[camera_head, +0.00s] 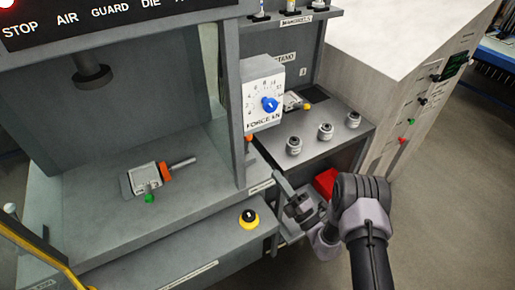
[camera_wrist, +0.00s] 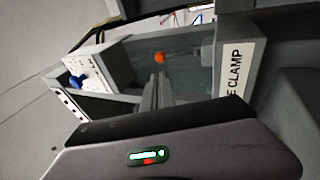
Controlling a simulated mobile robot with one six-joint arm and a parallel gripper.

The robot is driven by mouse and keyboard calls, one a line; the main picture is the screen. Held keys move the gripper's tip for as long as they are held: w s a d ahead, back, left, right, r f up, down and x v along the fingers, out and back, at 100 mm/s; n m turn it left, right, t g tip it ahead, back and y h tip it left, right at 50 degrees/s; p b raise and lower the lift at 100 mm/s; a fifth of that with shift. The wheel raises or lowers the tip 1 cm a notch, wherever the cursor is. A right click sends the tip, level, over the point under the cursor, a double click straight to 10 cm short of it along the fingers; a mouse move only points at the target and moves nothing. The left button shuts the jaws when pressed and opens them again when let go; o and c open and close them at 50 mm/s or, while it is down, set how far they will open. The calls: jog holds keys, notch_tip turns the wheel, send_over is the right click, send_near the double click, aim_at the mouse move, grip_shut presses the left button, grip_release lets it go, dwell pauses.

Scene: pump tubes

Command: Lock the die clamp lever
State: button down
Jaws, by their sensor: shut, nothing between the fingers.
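An orange ball knob (camera_head: 249,138), likely the end of the die clamp lever, shows beside the press's right post. In the wrist view the orange knob (camera_wrist: 159,58) lies just beyond my fingers, left of a white label (camera_wrist: 236,78) that reads "E CLAMP". The lever's shaft is too small or hidden to make out its angle clearly. My gripper (camera_head: 280,180) is shut and empty, below and right of the knob, in front of the side shelf. In the wrist view my fingers (camera_wrist: 155,92) point toward the knob without visibly touching it.
A force dial box (camera_head: 264,95) with a blue knob stands above the lever. The side shelf (camera_head: 345,128) holds several grey cylindrical parts. A red bin (camera_head: 326,183) sits under it, close behind my arm. An orange-handled tool (camera_head: 155,178) lies inside the press.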

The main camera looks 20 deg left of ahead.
jog(key=b, duration=0.2)
send_near(247, 143)
jog(key=w+a+r, duration=0.3)
jog(key=a+r, duration=0.1)
jog(key=r, duration=0.1)
jog(key=shift+s+d+r, duration=0.15)
jog(key=shift+s+d, duration=0.05)
jog(key=shift+r, duration=0.15)
